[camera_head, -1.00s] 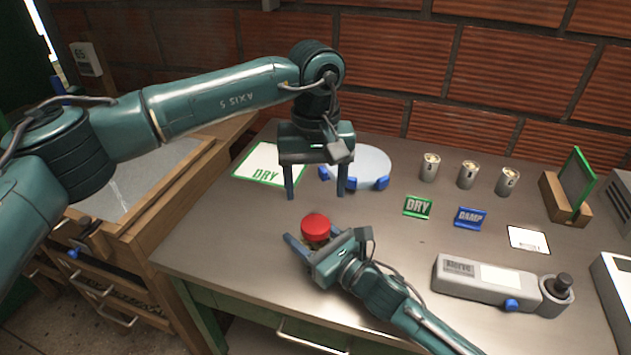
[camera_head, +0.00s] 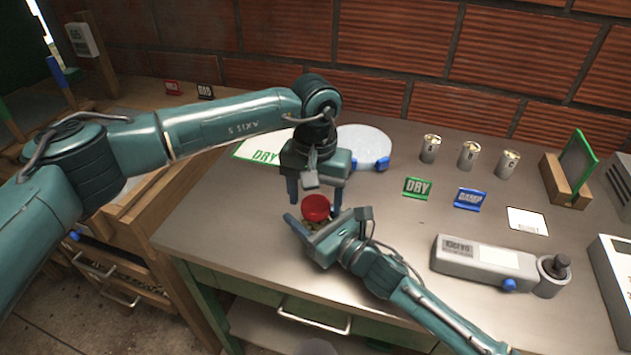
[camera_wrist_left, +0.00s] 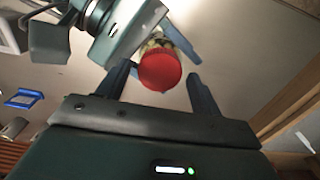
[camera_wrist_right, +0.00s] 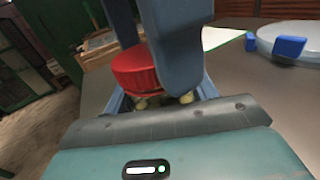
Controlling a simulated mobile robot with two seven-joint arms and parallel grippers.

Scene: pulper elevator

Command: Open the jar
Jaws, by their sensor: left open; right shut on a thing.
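The jar has a red lid (camera_head: 316,207) and a clear body with pale contents, seen below the lid in the right wrist view (camera_wrist_right: 168,102). It is upright near the table's front left. My right gripper (camera_head: 320,228) is shut on the jar body from the front right. My left gripper (camera_head: 314,198) points down above the lid, open. In the left wrist view the red lid (camera_wrist_left: 160,70) lies between its two fingers, with gaps at the sides. In the right wrist view one left finger (camera_wrist_right: 180,45) hangs in front of the lid (camera_wrist_right: 135,70) and partly hides it.
A pale round dish (camera_head: 365,145) with blue clips stands behind my left gripper. A DRY mat (camera_head: 250,150), DRY sign (camera_head: 417,188), blue sign (camera_head: 469,199), several small cans (camera_head: 468,153) and a grey device (camera_head: 485,260) share the table. The table's front edge is close to the jar.

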